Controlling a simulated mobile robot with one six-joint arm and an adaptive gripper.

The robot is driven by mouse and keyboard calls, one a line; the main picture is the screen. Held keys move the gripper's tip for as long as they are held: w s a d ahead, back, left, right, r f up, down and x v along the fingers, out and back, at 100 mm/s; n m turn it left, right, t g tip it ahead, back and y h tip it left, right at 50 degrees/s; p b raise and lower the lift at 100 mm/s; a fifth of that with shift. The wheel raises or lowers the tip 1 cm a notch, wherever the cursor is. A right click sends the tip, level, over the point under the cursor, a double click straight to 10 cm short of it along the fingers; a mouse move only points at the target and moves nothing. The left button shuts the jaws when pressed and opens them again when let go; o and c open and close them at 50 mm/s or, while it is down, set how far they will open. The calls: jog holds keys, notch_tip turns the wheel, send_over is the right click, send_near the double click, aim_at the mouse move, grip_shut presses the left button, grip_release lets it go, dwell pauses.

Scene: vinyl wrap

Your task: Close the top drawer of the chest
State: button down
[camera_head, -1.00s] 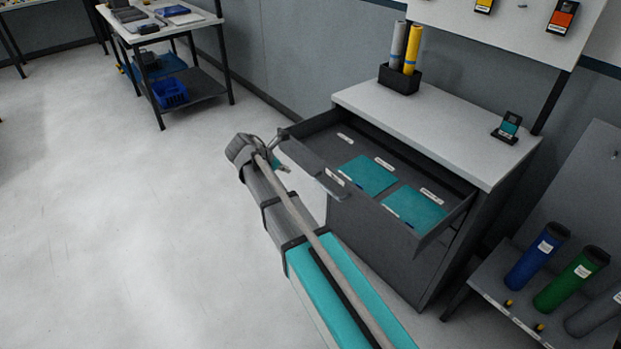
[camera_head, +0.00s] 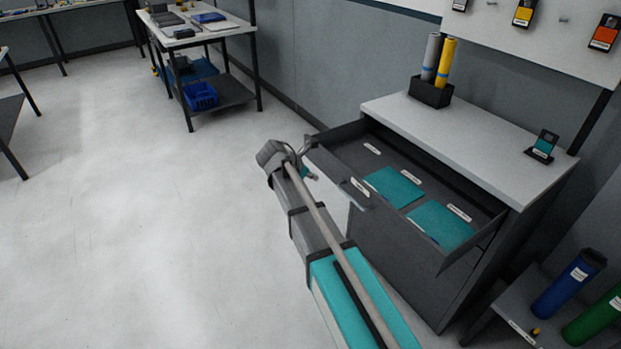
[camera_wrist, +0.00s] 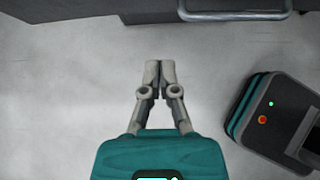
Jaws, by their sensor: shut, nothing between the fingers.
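The dark grey chest (camera_head: 395,250) with a light top stands at the right in the head view. Its top drawer (camera_head: 345,150) is pulled well out and holds two teal packets (camera_head: 393,186) (camera_head: 441,224). In the wrist view, a bar handle (camera_wrist: 235,16) and a dark edge, seemingly the drawer front (camera_wrist: 70,14), lie at the top. My gripper (camera_wrist: 160,68) is shut and empty, its fingertips over the floor and apart from the handle.
A holder (camera_head: 430,92) with grey and yellow rolls and a small teal device (camera_head: 542,146) stand on the chest. A rack with blue (camera_head: 570,284) and green tubes is at lower right. A workbench (camera_head: 200,30) stands behind. The floor at left is clear.

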aim_at(340, 181)
jog(key=shift+w+d+f+b, duration=0.8)
jog(key=shift+d+f, duration=0.1)
jog(key=shift+d, duration=0.4)
jog(key=shift+w+d+f+b, duration=0.75)
jog(key=shift+d+f, duration=0.1)
jog(key=shift+d, duration=0.5)
jog(key=shift+w+d+f+b, duration=0.8)
jog(key=shift+d+f, duration=0.1)
jog(key=shift+d, duration=0.4)
jog(key=shift+w, duration=0.1)
